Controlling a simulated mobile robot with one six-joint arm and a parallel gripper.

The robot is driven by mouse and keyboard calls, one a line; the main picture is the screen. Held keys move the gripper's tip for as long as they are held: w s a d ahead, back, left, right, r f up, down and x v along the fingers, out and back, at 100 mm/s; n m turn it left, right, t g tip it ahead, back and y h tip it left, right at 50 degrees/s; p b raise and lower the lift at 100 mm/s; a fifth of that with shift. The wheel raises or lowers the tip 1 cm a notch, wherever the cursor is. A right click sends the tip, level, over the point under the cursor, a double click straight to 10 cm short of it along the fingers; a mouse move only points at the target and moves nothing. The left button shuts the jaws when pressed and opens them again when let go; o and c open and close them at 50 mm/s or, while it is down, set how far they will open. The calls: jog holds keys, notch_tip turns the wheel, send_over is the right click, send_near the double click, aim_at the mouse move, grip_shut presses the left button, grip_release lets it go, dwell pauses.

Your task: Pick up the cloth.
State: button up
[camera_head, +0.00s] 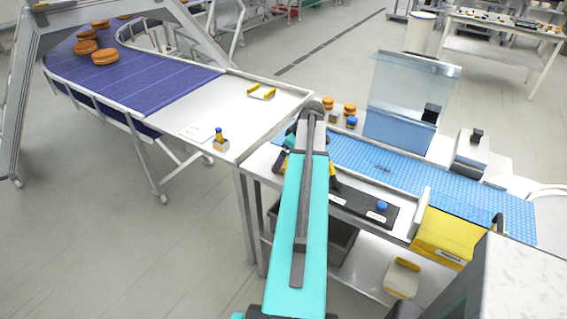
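I cannot make out a cloth for certain. A flat white piece (197,131) lies on the white side table (200,108), but it may be paper or a label. Whether anything is under or in my gripper is hidden by the arm.
A blue conveyor (150,75) carries several brown rounds (105,57). A clear upright panel (412,90) stands behind the mat.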

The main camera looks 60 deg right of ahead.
jog(key=shift+w+f, duration=0.25)
jog(key=shift+f, duration=0.4)
jog(key=c, duration=1.1)
